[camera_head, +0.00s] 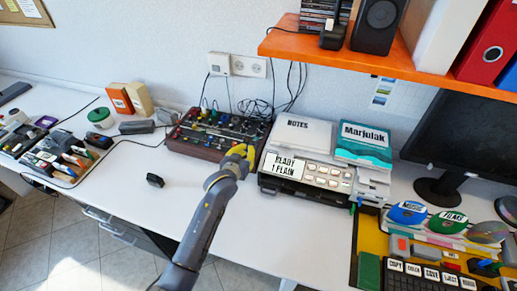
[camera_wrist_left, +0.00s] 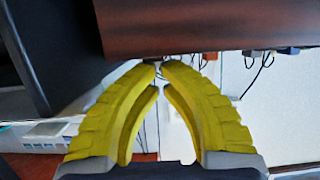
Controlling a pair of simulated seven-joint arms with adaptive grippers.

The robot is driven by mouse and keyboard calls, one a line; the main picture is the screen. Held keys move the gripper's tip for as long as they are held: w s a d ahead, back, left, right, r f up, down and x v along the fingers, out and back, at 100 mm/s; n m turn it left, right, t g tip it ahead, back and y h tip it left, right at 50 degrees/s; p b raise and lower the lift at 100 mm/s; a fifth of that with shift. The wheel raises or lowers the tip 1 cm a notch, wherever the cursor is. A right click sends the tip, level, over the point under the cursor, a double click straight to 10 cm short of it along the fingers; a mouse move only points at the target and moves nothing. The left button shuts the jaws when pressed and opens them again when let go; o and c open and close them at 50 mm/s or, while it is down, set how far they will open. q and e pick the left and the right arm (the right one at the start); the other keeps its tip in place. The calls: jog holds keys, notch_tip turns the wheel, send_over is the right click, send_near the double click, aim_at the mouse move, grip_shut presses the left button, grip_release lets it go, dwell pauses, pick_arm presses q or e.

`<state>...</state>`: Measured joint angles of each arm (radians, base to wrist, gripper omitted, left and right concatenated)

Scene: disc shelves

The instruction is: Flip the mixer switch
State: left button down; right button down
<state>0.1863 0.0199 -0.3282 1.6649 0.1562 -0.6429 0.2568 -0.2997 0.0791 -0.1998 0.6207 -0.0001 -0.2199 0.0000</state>
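The mixer (camera_head: 218,132) is a dark red-brown box with a black top full of coloured knobs, against the back of the white desk. Its brown side (camera_wrist_left: 190,28) fills the top of the left wrist view. I cannot make out which control is the switch. My left gripper (camera_head: 246,151), with yellow fingers, is at the mixer's right end and hides part of it. In the left wrist view its fingertips (camera_wrist_left: 159,68) nearly meet, with nothing visible between them. Whether they touch the mixer is unclear. My right gripper is not in view.
A printer-like machine (camera_head: 293,178) with papers and a teal book (camera_head: 364,144) stands close to the right. An orange shelf (camera_head: 370,62) hangs above. Cables (camera_head: 245,106) lie behind the mixer. A small black object (camera_head: 155,181) lies on the clear desk at front left.

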pick_arm(q)
jog(key=shift+s+f, duration=0.1)
jog(key=shift+f, duration=0.05)
jog(key=shift+s+r, duration=0.2)
jog(key=shift+r, duration=2)
jog(key=s+a, duration=0.3)
jog(key=s, duration=0.6)
jog(key=shift+s+r, duration=0.3)
jog(key=shift+r, duration=0.05)
